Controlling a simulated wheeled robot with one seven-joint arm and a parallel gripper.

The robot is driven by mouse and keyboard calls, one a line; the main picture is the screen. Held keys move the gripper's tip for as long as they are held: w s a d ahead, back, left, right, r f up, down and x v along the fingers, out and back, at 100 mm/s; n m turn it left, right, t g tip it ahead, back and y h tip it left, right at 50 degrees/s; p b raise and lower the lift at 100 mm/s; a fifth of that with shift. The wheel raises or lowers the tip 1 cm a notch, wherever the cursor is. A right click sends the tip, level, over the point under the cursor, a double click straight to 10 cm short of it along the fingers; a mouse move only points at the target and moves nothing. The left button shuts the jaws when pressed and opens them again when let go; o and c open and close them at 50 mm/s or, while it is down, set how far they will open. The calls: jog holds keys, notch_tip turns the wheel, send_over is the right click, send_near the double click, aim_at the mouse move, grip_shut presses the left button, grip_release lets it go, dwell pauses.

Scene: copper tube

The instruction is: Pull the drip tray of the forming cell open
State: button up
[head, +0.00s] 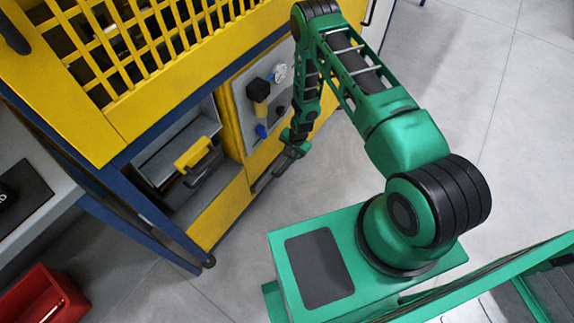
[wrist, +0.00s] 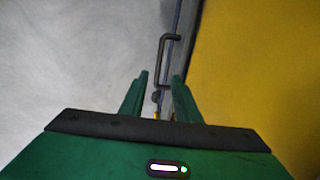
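The forming cell (head: 217,217) is the yellow machine with a dark blue frame at the left of the head view. In the wrist view a dark C-shaped handle (wrist: 162,62) stands out from a narrow grey front beside a yellow panel (wrist: 255,70). This looks like the drip tray's handle, but the tray itself can hardly be made out. My gripper (wrist: 161,82) is open, and its two green fingers point toward the handle. The handle's near end shows between the fingertips; I cannot tell whether they touch it. In the head view my gripper (head: 292,152) hangs low beside the cell.
A panel with a gauge (head: 279,73) and fittings is close to my forearm. A red bin (head: 42,298) stands at lower left. Grey floor (head: 330,190) right of the cell is clear.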

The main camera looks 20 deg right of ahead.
aim_at(286, 168)
jog(key=f, duration=0.3)
jog(key=w+f, duration=0.1)
jog(key=f, duration=0.3)
jog(key=a+f, duration=0.1)
jog(key=f, duration=0.3)
jog(key=shift+w, duration=0.3)
grip_shut()
